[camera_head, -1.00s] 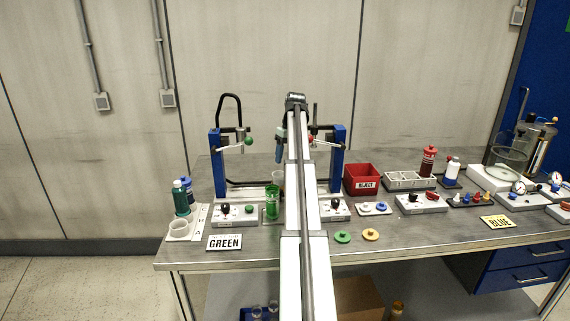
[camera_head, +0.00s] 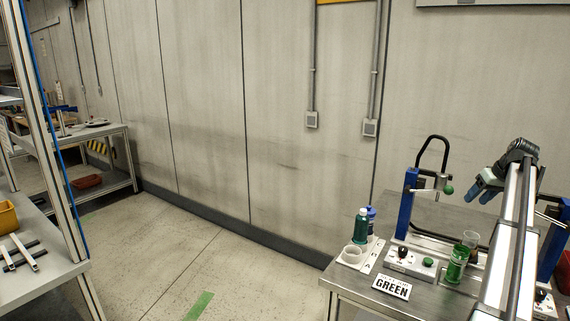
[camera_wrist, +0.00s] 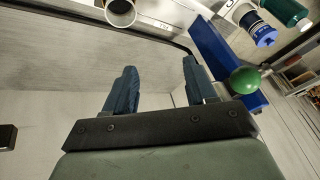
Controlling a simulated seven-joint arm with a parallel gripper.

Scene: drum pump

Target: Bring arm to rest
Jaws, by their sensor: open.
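My arm reaches over the workbench (camera_head: 345,286) at the right of the head view. My gripper (camera_head: 482,190) hangs at its far end, above the bench and right of a blue post stand (camera_head: 405,205). In the wrist view my gripper (camera_wrist: 157,80) shows two blue fingers apart with nothing between them. A green ball knob (camera_wrist: 245,80) on a blue post is close to the right finger in that view; I cannot tell the gap in depth.
Open floor (camera_head: 200,250) lies left. Another table (camera_head: 100,135) stands far left.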

